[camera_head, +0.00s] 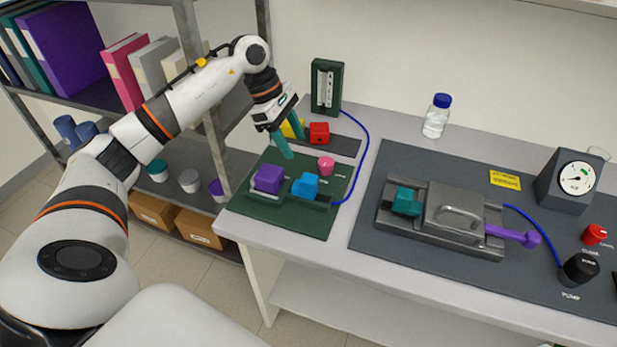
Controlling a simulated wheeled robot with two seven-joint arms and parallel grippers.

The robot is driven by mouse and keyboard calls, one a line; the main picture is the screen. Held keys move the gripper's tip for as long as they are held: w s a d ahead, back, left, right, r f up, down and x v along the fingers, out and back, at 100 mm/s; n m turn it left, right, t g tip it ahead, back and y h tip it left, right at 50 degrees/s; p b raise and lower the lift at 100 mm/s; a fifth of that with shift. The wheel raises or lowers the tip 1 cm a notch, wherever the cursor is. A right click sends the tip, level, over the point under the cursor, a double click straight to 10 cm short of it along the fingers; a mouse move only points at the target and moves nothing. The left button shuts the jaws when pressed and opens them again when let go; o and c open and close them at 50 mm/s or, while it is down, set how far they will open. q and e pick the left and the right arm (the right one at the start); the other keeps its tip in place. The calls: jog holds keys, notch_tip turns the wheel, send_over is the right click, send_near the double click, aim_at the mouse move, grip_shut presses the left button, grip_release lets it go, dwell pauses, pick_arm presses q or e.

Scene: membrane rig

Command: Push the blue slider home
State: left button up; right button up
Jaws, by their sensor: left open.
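The blue slider (305,185) is a small blue block on a grey rail on the green board (250,208), at the left end of the table. A purple block (268,178) sits to its left on the same board. My left gripper (294,147) has green fingers, spread apart and pointing down. In the picture its tips are above and to the left of the blue slider, clear of it, and nothing shows between them. The yellow block is partly hidden behind the fingers. My right gripper is out of view.
A pink knob (325,164) stands behind the slider. Red (319,132) and yellow (292,128) blocks sit on a dark strip further back. A blue tube (364,150) curves right of the board. The grey clamp rig (455,213) and gauge (573,179) occupy the right.

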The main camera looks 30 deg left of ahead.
aim_at(308, 178)
pick_arm(q)
jog(key=p+x, duration=0.2)
jog(key=x, duration=0.3)
jog(key=p+x, duration=0.2)
jog(key=x, duration=0.4)
jog(key=shift+s+a, duration=0.15)
jog(key=shift+a, duration=0.1)
jog(key=shift+d+f, duration=0.1)
jog(key=shift+f, duration=0.4)
